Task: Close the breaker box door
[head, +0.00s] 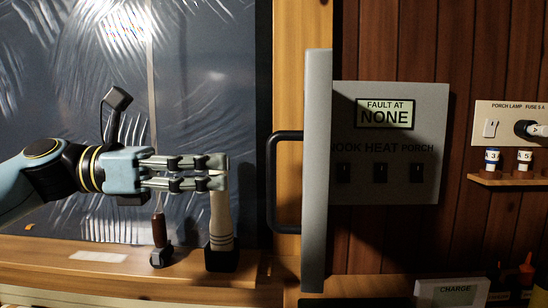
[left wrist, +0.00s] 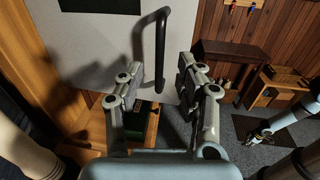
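The breaker box door (head: 317,190) stands open in the head view, seen nearly edge-on, jutting out from the grey breaker panel (head: 425,185) on the wood wall. Its black bar handle (head: 272,185) sticks out to the left. My left gripper (head: 226,172) points right toward the handle, with a gap before it. In the left wrist view the left gripper (left wrist: 163,85) is open and empty, with the handle (left wrist: 160,45) beyond and between its fingertips, against the pale door face (left wrist: 95,50). A small part of what looks like my right gripper (left wrist: 257,135) shows at the right; its fingers are unclear.
Below the left arm a wooden ledge (head: 110,262) holds a brown-handled tool (head: 159,235) and a pale-handled one (head: 221,225) in dark holders. A fuse shelf (head: 510,180) is on the wall at right. A charge box (head: 452,291) stands lower right.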

